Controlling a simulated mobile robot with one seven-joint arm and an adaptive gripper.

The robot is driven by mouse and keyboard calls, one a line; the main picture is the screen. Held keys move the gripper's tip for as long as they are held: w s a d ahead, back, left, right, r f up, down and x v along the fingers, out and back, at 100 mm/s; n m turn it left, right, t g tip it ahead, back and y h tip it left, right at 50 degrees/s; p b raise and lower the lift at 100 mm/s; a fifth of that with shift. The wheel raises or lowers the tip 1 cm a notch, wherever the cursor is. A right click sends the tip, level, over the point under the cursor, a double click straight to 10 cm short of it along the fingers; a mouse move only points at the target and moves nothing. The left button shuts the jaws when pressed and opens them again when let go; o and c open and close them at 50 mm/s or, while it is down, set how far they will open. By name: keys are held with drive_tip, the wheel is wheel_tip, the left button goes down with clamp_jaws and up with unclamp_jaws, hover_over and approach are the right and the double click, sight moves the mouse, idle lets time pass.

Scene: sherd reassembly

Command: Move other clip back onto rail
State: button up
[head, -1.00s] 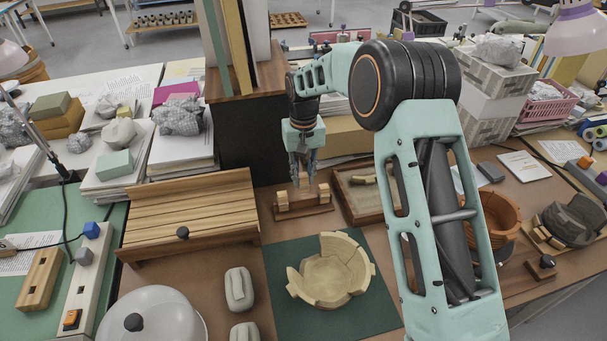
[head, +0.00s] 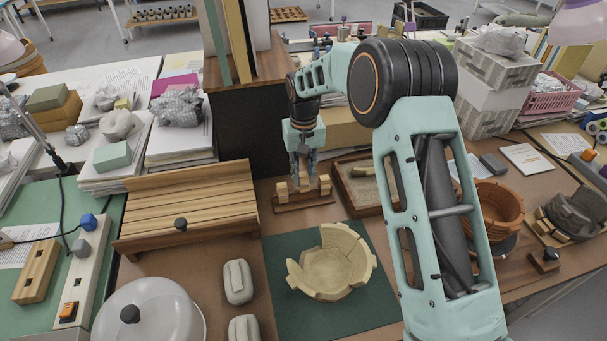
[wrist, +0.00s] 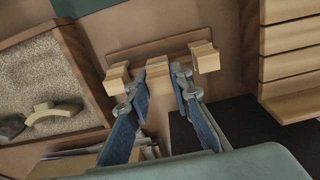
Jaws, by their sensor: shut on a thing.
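A brown wooden rail (head: 313,201) stands on the table behind the green mat; it also shows in the wrist view (wrist: 150,47). Two pale wooden clips sit at its ends: the left clip (head: 282,191) and the right clip (head: 325,184). In the wrist view they flank the rail, the left one (wrist: 117,79) and the right one (wrist: 205,58). My gripper (head: 304,179) points down over the rail's middle. In the wrist view its fingers (wrist: 160,86) are shut on a third pale clip (wrist: 159,71), between the other two. I cannot tell whether this clip touches the rail.
A pale sherd bowl (head: 332,272) with an uneven rim sits on the green mat (head: 285,325). A sand tray (head: 362,207) stands close to the rail's right. A slatted wooden rack (head: 190,208) is to the left, and a dark box (head: 248,140) is behind.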

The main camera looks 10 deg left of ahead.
drive_tip(key=shift+f+b, duration=0.9)
drive_tip(key=shift+f, duration=0.6)
idle(1.7)
drive_tip(key=o, duration=0.8)
wheel_tip(320, 180, up, 12)
drive_tip(key=shift+r, duration=0.1)
idle(0.5)
